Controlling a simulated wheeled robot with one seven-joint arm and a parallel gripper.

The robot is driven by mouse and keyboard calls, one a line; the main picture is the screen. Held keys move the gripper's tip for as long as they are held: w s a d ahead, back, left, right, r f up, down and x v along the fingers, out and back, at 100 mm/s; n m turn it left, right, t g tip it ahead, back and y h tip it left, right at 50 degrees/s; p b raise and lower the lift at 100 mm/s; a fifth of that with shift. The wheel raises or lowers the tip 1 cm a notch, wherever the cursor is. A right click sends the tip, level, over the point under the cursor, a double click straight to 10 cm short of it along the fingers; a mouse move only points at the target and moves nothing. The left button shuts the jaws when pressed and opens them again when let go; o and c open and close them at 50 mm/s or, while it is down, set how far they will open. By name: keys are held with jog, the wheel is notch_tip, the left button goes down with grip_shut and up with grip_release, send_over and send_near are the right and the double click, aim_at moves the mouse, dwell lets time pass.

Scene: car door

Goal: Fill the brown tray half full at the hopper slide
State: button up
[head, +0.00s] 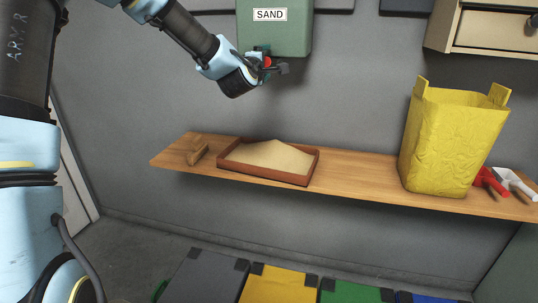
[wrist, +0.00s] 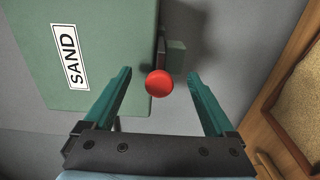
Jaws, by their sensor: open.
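The green hopper (head: 275,28) marked SAND is on the wall above the shelf. It also shows in the wrist view (wrist: 110,60). Its red knob (head: 267,62) is at the bottom of the hopper and shows in the wrist view (wrist: 158,83) between my fingers. My gripper (head: 268,68) is open, with one finger on each side of the knob; I cannot tell whether either touches it. The brown tray (head: 262,179) sits on the shelf below the hopper, with a mound of sand (head: 272,155) in it. The tray's edge shows at right in the wrist view (wrist: 288,140).
The wooden shelf (head: 360,172) carries a wooden block (head: 197,152) left of the tray. A yellow bag (head: 445,140) stands at the right, beside red-handled and white scoops (head: 490,181). The shelf between tray and bag is clear. Coloured bins (head: 275,285) are below.

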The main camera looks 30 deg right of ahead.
jog(key=shift+o, duration=0.6)
jog(key=v, duration=0.8)
jog(key=shift+b, duration=0.45)
jog(key=a+f+m+g+y, duration=0.3)
jog(key=a+f+m+y, duration=0.1)
jog(key=a+f, duration=0.5)
jog(key=a+f+m+g+y, duration=0.2)
jog(key=a+f+m+y, duration=0.15)
jog(key=a+f, duration=0.6)
jog(key=s+a+f+m+g+y, duration=0.1)
jog(key=s+a+g+y, duration=0.1)
jog(key=s+a, duration=0.5)
jog(key=s+a+f+m+g+y, duration=0.1)
jog(key=s+a+g, duration=0.3)
jog(key=a, duration=1)
jog(key=s+m+y, duration=0.1)
jog(key=s, duration=0.2)
jog(key=shift+s+a+f+g, duration=0.15)
jog(key=shift+s+a+g, duration=0.05)
jog(key=shift+a+g, duration=0.1)
